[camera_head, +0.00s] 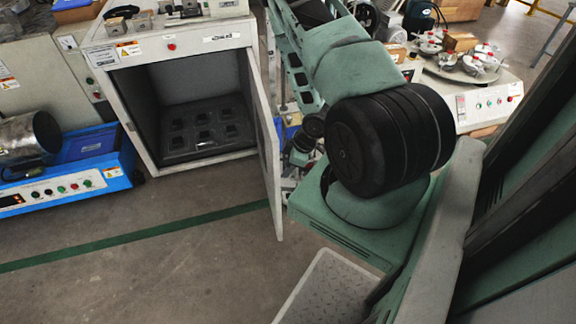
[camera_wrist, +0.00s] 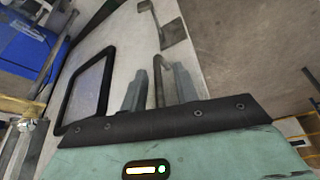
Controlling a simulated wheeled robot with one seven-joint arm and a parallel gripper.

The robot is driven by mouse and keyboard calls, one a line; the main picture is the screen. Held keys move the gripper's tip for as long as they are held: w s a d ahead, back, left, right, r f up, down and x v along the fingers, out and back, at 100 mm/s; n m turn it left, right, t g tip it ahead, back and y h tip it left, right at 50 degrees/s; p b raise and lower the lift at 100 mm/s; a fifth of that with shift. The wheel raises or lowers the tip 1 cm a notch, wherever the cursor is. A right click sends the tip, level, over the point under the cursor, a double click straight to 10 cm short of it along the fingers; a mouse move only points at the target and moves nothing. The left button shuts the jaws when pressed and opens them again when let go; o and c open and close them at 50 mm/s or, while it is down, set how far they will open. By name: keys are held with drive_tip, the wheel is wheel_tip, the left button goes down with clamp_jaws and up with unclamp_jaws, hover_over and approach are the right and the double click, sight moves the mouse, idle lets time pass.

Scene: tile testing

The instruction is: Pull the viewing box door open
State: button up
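The viewing box (camera_head: 128,125) is a white cabinet at the upper left in the head view. Its door (camera_head: 267,145) stands wide open, hinged on the right side and swung out toward the camera. In the wrist view the door's pale face (camera_wrist: 120,45) shows a black-framed window (camera_wrist: 88,90) and a grey metal bracket (camera_wrist: 172,32). My gripper (camera_wrist: 160,75) is in front of this face, below the bracket, with its fingers apart. I see nothing clearly held between them. In the head view the gripper is hidden behind the door and my arm.
Inside the box lies a dark tray (camera_head: 200,128) with several square recesses. A blue machine (camera_head: 65,168) stands on the left. A bench with round metal parts (camera_head: 470,62) is at the upper right. The floor (camera_head: 150,265) in front is clear, crossed by a green line.

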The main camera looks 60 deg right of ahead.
drive_tip(key=p+v, duration=0.5)
drive_tip(key=v, duration=1.2)
drive_tip(key=shift+s+d, duration=0.15)
drive_tip(key=shift+s, duration=0.05)
drive_tip(key=shift+r, duration=0.15)
